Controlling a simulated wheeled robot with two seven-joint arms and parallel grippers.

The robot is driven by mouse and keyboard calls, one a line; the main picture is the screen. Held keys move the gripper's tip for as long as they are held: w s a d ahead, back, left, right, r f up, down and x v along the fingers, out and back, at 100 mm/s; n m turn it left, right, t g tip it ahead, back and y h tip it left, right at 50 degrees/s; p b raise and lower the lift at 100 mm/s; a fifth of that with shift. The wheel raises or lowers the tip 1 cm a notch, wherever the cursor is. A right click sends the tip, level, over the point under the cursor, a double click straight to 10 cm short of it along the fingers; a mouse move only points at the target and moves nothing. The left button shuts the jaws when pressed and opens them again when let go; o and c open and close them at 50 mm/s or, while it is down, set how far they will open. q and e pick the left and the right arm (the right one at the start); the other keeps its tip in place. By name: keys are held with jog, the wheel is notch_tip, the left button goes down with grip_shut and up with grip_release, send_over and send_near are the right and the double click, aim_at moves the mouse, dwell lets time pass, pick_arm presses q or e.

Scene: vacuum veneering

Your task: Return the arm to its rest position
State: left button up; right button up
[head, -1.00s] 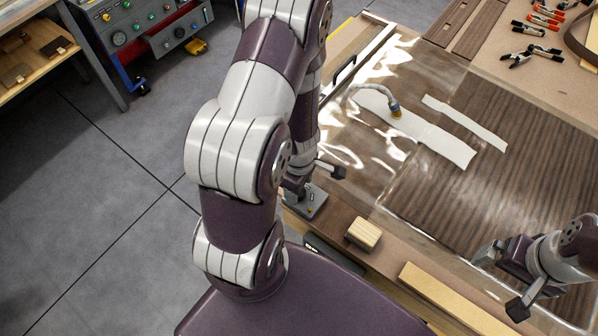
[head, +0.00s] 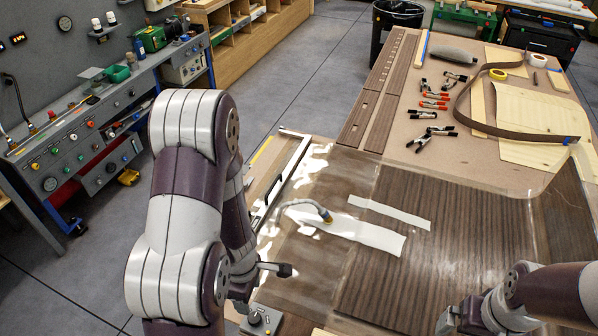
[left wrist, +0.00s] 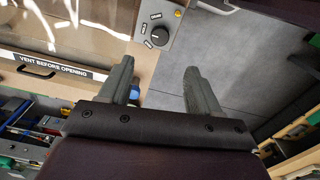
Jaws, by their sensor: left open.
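My left arm stands at the left of the head view, bent at the elbow. Its dark left gripper (head: 282,269) hangs over the left front corner of the table, just above a grey control box (head: 262,320). In the left wrist view the left gripper (left wrist: 160,80) has two grey fingers spread apart with nothing between them. The control box's black knob (left wrist: 160,33) lies beyond the fingertips, apart from them. My right gripper (head: 462,316) is at the lower right over the dark veneer (head: 440,240); its fingers are too unclear to judge.
Clear film with a hose (head: 310,208) and white strips (head: 365,233) covers the left of the table. Several clamps (head: 435,105) and a brown strap (head: 500,128) lie at the back. A workbench (head: 75,125) stands left, with open floor between. A "vent before opening" label (left wrist: 62,66) is below the film.

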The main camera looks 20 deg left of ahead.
pick_arm(q)
jog(key=d+r+m+t+b, duration=0.1)
jog(key=d+m+b, duration=0.6)
jog(key=m+b, duration=0.5)
jog(key=m, duration=0.7)
jog(key=shift+w+r+m, duration=0.25)
jog(key=shift+w+m, duration=0.1)
jog(key=shift+m, duration=0.05)
jog(key=shift+s+d, duration=0.15)
jog(key=shift+d, duration=0.05)
